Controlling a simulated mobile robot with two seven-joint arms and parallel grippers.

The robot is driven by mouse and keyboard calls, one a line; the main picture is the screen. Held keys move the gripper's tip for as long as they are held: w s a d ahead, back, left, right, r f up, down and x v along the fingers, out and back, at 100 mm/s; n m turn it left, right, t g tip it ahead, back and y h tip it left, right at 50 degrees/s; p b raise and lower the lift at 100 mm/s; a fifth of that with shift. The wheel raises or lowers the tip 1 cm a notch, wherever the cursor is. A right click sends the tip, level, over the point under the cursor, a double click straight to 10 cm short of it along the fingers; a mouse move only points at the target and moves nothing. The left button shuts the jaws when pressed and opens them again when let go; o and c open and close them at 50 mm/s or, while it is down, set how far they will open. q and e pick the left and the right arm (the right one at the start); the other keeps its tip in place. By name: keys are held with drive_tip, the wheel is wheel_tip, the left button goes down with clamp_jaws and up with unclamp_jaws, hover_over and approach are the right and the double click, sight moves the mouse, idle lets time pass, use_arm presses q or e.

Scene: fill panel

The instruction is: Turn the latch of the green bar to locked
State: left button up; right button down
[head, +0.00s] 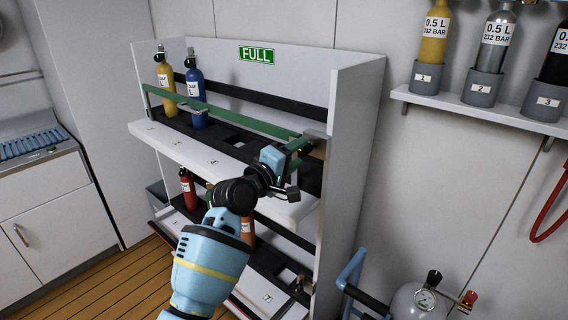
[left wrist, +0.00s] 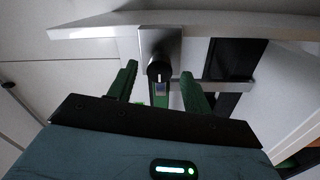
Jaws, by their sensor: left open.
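The green bar (head: 235,122) runs across the front of the upper shelf, in front of a yellow and a blue cylinder. Its right end meets a bracket on the rack's right side, partly hidden by my gripper. In the left wrist view the latch (left wrist: 158,67) is a black, round-ended handle with a white mark, below a metal bracket (left wrist: 160,40). My left gripper (head: 296,148) is at the bar's right end. Its green fingers (left wrist: 159,78) are open, one on each side of the latch, with gaps visible. My right gripper is not in view.
The white rack (head: 352,110) has a side panel close to the right of my gripper. A red cylinder (head: 187,188) and an orange one (head: 248,230) stand on the lower shelf. A wall shelf (head: 480,112) holds several cylinders. A gas tank (head: 415,302) stands at lower right.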

use_arm(q)
drive_tip(key=shift+v, duration=2.95)
drive_tip(key=shift+f, duration=0.15)
drive_tip(key=s+a+f+m+g+y, duration=0.1)
drive_tip(key=s+a+f+y, duration=0.2)
drive_tip(key=f, duration=0.6)
drive_tip(key=s+a+f+m+y, duration=0.1)
drive_tip(key=s+a+f, duration=0.3)
drive_tip(key=f, duration=0.5)
drive_tip(key=s+a+f+m+g+y, duration=0.1)
drive_tip(key=s+f+y, duration=0.1)
drive_tip(key=s+f, duration=0.5)
drive_tip(key=s+a+f+m+g+y, duration=0.1)
drive_tip(key=s+a+f+m, duration=0.2)
drive_tip(key=s+f, duration=0.6)
drive_tip(key=s+a+f+m+g+y, duration=0.2)
drive_tip(key=s+f, duration=0.6)
drive_tip(key=s, duration=0.8)
drive_tip(key=a+m, duration=0.2)
drive_tip(key=a, duration=0.1)
drive_tip(key=shift+f, duration=0.35)
drive_tip(key=shift+c, duration=0.3)
